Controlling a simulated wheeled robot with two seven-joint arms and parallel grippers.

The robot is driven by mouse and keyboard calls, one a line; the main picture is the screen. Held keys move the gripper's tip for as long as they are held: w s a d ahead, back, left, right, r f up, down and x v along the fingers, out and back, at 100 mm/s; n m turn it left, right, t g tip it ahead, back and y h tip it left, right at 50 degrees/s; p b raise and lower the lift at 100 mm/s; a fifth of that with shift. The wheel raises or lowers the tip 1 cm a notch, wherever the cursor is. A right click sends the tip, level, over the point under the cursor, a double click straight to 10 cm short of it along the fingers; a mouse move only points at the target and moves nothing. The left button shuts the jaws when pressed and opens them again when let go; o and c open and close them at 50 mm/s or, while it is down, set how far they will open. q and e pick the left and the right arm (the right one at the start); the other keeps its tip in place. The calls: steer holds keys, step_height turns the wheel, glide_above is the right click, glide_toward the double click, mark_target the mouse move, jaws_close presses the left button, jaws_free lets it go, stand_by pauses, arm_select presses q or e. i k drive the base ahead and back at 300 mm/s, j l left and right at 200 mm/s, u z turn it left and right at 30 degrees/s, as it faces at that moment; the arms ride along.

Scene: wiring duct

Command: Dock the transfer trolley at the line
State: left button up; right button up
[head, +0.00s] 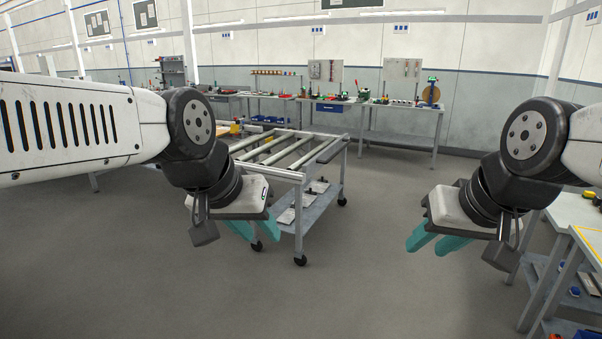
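The transfer trolley (297,176) stands on the floor ahead, a grey frame on black casters with rollers across its top and a lower shelf. Flat pieces lie on that shelf. My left gripper (257,230) is in front of the trolley's near left part in the picture and hides some of it. Its teal fingers look apart, with nothing seen between them. My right gripper (433,243) is to the right of the trolley, over open floor. Its teal fingers are apart and empty. I cannot tell which structure is the line.
Workbenches (390,104) with tools and bins stand along the back wall. A table (575,215) with a lower shelf stands close on the right. Other benches are partly hidden behind my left arm. The grey floor (340,290) in front is clear.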

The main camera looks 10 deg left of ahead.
mark_target(305, 219)
steer(key=i+z, duration=0.3)
steer(key=i, duration=3.85)
steer(key=i+l, duration=0.15)
steer(key=i, duration=1.95)
steer(key=i+u, duration=0.2)
steer(key=i, duration=0.25)
steer(key=i+l+u, duration=0.2)
steer(key=i, duration=0.2)
steer(key=i+l+u, duration=0.1)
steer(key=i+u, duration=0.15)
steer(key=i, duration=0.2)
